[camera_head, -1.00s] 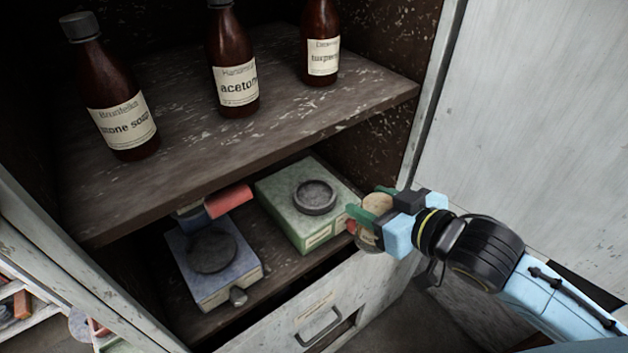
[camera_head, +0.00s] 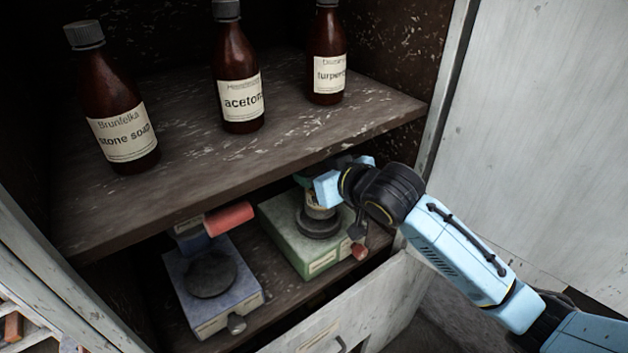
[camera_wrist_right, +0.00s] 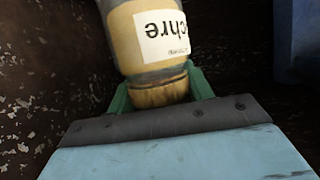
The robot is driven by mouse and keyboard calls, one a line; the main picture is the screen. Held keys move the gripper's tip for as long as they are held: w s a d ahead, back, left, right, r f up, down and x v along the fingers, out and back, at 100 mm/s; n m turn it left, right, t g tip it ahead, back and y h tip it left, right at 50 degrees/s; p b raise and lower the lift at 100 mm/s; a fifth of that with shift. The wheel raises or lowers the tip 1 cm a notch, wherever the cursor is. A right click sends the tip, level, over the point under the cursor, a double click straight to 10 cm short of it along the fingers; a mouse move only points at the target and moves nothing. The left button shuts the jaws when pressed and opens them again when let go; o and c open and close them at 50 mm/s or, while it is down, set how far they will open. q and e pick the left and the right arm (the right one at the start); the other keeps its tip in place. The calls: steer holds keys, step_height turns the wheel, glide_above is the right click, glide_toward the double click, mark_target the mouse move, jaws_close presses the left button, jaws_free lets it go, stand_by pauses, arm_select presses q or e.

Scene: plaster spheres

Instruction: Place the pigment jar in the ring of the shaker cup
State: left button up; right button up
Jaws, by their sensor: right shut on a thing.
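The pigment jar (camera_head: 317,212) has a tan body and a pale label. In the right wrist view the jar (camera_wrist_right: 155,38) shows the letters "chre" and a brown stopper. My right gripper (camera_wrist_right: 158,92) is shut on the jar at its stopper end. In the head view, my right gripper (camera_head: 322,190) holds the jar roughly upright over the dark ring (camera_head: 318,231) on the green shaker box (camera_head: 290,240). The jar's bottom is at or just above the ring; I cannot tell whether it is inside. My left gripper is not in view.
The shelf board (camera_head: 240,160) above is close to my right gripper and carries several brown bottles (camera_head: 240,100). The open door (camera_head: 540,130) is at the right.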

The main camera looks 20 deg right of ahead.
steer(key=shift+w+a+r, duration=0.1)
steer(key=shift+w+a, duration=0.1)
steer(key=shift+w, duration=0.2)
steer(key=shift+w+f, duration=0.1)
steer(key=shift+f, duration=1.7)
steer(key=o, duration=1.2)
steer(key=shift+f, duration=0.15)
steer(key=v, duration=1.2)
